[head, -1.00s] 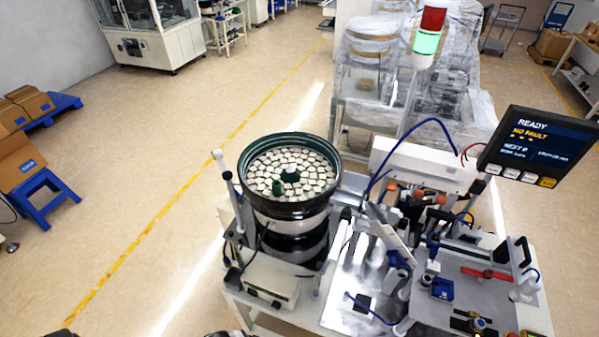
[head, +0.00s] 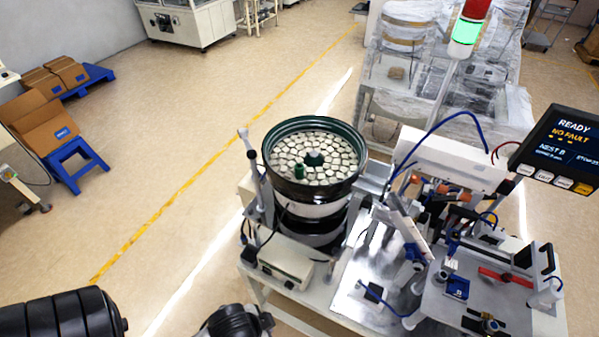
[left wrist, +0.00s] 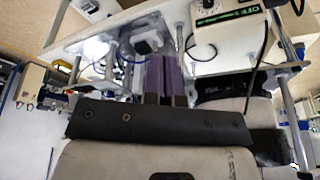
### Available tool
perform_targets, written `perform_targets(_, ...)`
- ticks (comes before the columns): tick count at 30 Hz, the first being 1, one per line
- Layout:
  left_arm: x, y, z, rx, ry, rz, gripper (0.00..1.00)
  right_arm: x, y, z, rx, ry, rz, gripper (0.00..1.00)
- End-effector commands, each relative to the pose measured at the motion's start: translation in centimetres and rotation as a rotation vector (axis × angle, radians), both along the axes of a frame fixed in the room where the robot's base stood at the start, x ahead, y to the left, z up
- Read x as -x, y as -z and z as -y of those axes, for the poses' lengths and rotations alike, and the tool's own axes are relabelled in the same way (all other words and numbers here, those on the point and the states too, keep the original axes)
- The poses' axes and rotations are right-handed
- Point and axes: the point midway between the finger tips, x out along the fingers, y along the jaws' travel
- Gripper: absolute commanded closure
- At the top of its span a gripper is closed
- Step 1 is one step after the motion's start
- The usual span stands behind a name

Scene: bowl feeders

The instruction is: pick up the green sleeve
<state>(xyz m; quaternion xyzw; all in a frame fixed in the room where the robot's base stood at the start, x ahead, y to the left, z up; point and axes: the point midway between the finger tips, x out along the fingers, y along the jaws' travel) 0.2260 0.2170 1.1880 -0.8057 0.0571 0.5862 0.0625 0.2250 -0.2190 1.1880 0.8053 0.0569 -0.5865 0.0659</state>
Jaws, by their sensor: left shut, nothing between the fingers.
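The green sleeve (head: 299,171) is a small dark green cylinder. It appears to stand among the pale round parts in the bowl feeder (head: 268,181), just left of the bowl's green centre piece (head: 314,158). My left gripper (left wrist: 165,60) shows in the left wrist view as two purple fingers close together, with nothing between them. It is apart from the bowl, and the sleeve cannot be made out in that view. In the head view only dark links of my arm show at the bottom left; the gripper's fingers do not. My right gripper is not in view.
A control box (head: 285,262) sits on the bench in front of the bowl. A white post (head: 252,175) stands left of it. To the right are the assembly fixture (head: 470,300) and a screen (head: 562,150) reading "READY, NO FAULT". The floor left of the bench is open.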

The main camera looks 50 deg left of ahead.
Motion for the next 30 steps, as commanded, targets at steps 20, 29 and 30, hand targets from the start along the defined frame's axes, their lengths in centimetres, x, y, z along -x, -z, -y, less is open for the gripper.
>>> perform_targets(20,-0.01,0.00,0.00,0.000,0.000,0.000,0.52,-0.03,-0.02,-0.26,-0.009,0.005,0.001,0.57)
perform_targets(29,-0.02,0.00,0.00,0.000,0.000,0.000,0.39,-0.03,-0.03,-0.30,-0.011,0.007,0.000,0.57)
perform_targets(30,-0.06,0.02,0.00,0.000,0.000,0.001,0.39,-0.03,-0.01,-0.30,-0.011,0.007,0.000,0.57)
